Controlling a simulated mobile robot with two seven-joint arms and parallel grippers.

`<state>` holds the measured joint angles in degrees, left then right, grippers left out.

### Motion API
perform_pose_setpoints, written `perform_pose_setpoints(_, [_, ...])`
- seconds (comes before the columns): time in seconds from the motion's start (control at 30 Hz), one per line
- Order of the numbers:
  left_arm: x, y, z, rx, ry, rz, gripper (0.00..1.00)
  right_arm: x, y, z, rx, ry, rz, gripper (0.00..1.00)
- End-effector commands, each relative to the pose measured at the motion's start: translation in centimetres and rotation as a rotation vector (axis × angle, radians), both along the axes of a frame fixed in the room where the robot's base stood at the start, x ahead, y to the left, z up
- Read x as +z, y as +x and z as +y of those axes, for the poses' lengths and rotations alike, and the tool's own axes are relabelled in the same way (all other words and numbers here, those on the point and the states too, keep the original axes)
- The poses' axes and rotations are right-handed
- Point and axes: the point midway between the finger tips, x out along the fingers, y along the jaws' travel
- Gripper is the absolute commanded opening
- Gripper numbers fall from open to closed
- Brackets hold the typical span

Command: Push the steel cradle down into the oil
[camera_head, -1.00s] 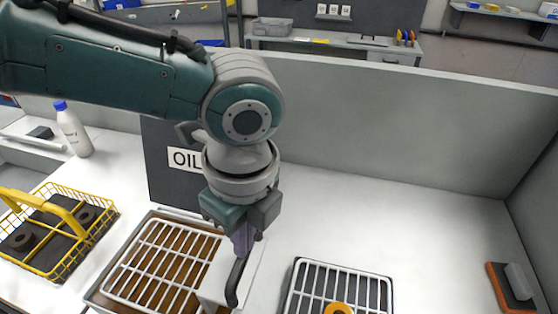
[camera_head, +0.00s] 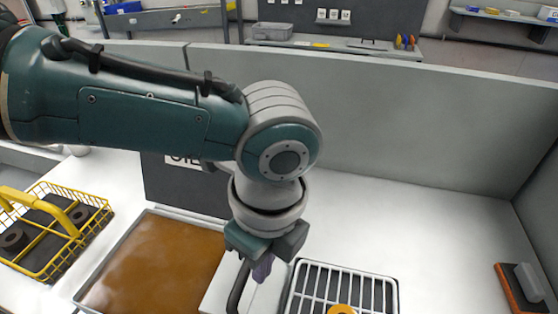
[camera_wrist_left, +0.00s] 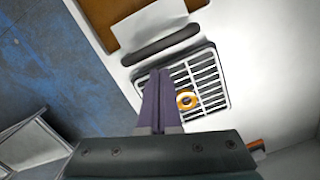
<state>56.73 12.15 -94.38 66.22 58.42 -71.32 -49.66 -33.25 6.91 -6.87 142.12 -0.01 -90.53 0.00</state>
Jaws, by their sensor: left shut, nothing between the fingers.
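The oil bath (camera_head: 160,262) is a rectangular tray of brown liquid at the lower left of centre, with an "OIL" sign partly hidden behind my arm. No bars of the steel cradle show above the oil surface. A white plate (camera_head: 218,290) with a dark curved handle (camera_head: 237,286) stands at the tray's right side; the handle also shows in the left wrist view (camera_wrist_left: 160,46). My left gripper (camera_head: 262,268) has purple fingers, shut and empty, just right of the handle. The fingers (camera_wrist_left: 158,80) also show in the left wrist view. My right gripper is not in view.
A white-barred rack (camera_head: 340,288) with an orange ring (camera_head: 341,310) stands right of the handle. A yellow wire basket (camera_head: 50,232) with dark round parts is at the left. An orange-edged block (camera_head: 522,288) lies far right. The white table is clear between.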

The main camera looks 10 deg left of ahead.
Motion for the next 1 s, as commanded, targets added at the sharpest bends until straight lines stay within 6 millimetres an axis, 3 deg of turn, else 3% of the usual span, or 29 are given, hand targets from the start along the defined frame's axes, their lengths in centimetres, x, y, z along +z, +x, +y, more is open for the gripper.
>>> perform_pose_setpoints(0.27, [0.3, 0.1, 0.1, 0.001, 0.001, 0.000, 0.00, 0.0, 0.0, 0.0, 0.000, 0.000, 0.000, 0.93])
perform_pose_setpoints(0.7, [7.6, -0.2, -0.6, 0.000, -0.001, -0.004, 0.00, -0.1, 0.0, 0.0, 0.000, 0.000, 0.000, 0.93])
perform_pose_setpoints(1.0, [9.8, -0.3, -0.8, 0.002, 0.001, 0.000, 0.00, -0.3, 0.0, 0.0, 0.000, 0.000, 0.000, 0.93])
